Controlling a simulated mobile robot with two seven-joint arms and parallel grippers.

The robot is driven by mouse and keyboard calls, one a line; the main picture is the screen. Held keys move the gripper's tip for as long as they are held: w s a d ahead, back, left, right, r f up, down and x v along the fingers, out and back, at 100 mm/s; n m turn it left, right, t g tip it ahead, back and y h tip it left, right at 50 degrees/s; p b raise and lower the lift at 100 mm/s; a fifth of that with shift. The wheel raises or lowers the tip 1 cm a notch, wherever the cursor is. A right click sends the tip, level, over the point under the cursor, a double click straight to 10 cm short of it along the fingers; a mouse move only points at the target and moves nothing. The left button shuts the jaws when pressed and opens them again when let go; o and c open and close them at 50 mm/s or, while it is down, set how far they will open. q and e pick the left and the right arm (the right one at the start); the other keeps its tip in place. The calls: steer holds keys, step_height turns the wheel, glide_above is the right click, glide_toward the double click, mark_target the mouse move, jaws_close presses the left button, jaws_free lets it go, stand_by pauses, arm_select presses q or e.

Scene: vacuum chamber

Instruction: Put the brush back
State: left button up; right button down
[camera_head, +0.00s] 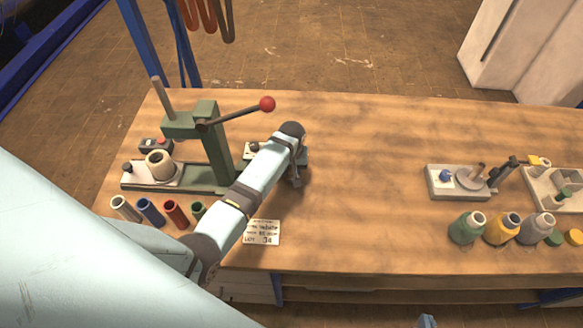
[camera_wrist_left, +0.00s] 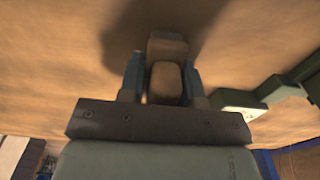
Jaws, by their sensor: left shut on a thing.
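My left gripper (camera_head: 297,178) is above the table beside the green press, mostly hidden by my own wrist in the head view. In the left wrist view, its two fingers (camera_wrist_left: 163,80) are shut on a brown block-like piece with a lighter rounded face, apparently the brush (camera_wrist_left: 168,82). A dark shadow lies on the wood beyond it. Bristles are not clearly visible, and I cannot tell whether it touches the table. A small pale blue tip at the bottom edge of the head view seems to be my right gripper (camera_head: 427,321); its jaws cannot be made out.
The green press (camera_head: 215,145) with a red-knobbed lever (camera_head: 266,104) stands left of my gripper. Several coloured tubes (camera_head: 150,211) and a written card (camera_head: 262,233) are near the front left. Bottles (camera_head: 501,229) and small fixtures (camera_head: 458,182) stand at right. The table's middle (camera_head: 365,180) is clear.

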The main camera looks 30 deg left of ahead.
arm_select(q)
steer(key=shift+f, duration=0.3)
steer(key=o, duration=1)
steer(key=shift+c, duration=0.2)
